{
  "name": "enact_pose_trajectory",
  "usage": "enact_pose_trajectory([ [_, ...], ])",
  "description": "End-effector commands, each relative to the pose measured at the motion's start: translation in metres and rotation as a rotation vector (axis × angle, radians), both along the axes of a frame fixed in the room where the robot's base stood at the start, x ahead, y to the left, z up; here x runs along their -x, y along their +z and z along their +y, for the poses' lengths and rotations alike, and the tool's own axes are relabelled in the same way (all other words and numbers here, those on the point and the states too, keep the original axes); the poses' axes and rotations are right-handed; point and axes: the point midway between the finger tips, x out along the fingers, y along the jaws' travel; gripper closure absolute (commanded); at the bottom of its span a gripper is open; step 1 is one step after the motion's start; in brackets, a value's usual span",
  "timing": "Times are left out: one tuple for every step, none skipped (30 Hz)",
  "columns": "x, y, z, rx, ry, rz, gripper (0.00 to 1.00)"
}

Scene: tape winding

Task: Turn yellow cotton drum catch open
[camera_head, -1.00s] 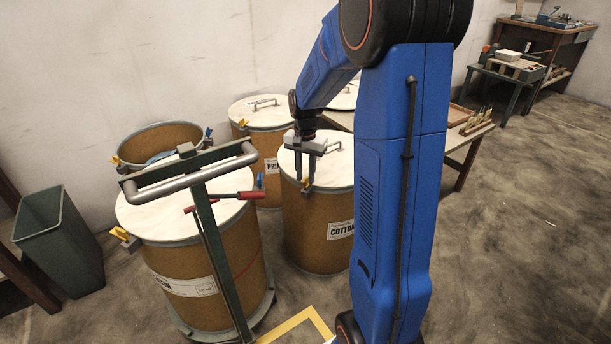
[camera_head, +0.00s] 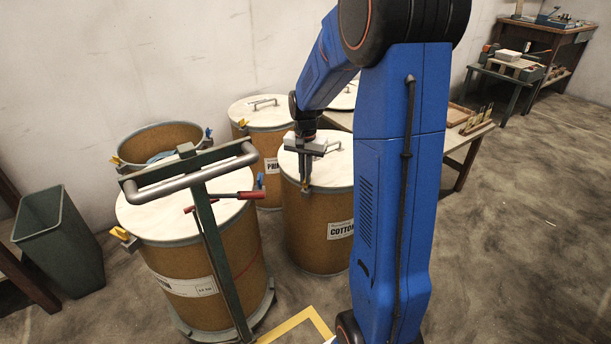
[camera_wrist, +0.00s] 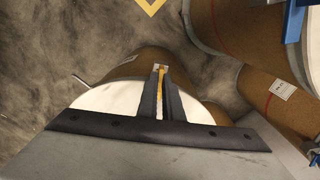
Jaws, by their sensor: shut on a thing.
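The cotton drum (camera_head: 315,235) is a brown fibre drum with a white lid and a COTTON label, standing in the middle of the head view. It also shows in the wrist view (camera_wrist: 150,60). Its yellow catch (camera_wrist: 161,78) sits at the drum's rim, between my fingers in the wrist view. My gripper (camera_head: 306,182) points down at the near rim of this drum and is shut on the yellow catch. In the wrist view my gripper's fingers (camera_wrist: 160,92) stand close on both sides of it. In the head view the fingers mostly hide the catch.
A large drum (camera_head: 205,275) on a green trolley with a grey handle (camera_head: 190,175) stands at the left. The PRIMARY-looking drum (camera_head: 262,140) and an open drum (camera_head: 160,140) stand behind. A green bin (camera_head: 60,240) is far left. Floor at the right is clear.

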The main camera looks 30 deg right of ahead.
Motion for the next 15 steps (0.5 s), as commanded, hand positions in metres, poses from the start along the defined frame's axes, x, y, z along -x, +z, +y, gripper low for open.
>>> enact_pose_trajectory([
  [-0.0001, 0.0003, 0.0000, 0.000, 0.027, 0.000, 1.00],
  [-0.0001, 0.0003, 0.0000, 0.000, 0.046, 0.000, 1.00],
  [-0.0001, 0.0003, 0.0000, 0.000, 0.075, 0.000, 1.00],
  [-0.0001, 0.0003, 0.0000, 0.000, 0.099, 0.000, 1.00],
  [-0.0001, 0.0003, 0.0000, 0.000, 0.123, 0.000, 1.00],
  [-0.0001, 0.0003, 0.0000, 0.000, 0.158, 0.000, 1.00],
  [-0.0001, 0.0003, 0.0000, 0.000, 0.185, 0.000, 1.00],
  [-0.0001, 0.0003, 0.0000, 0.000, 0.212, 0.000, 1.00],
  [-0.0001, 0.0003, 0.0000, 0.000, 0.250, 0.000, 1.00],
  [-0.0003, 0.0004, 0.0000, 0.000, 0.279, 0.000, 1.00],
  [-0.0003, 0.0004, 0.0000, 0.000, 0.307, 0.000, 1.00],
  [-0.0003, 0.0004, 0.0000, 0.001, 0.346, -0.001, 1.00],
  [-0.0003, 0.0004, 0.0000, 0.001, 0.374, -0.001, 1.00],
  [-0.0003, 0.0004, 0.0000, 0.001, 0.403, -0.001, 1.00],
  [-0.0003, 0.0004, 0.0000, 0.001, 0.441, -0.001, 1.00],
])
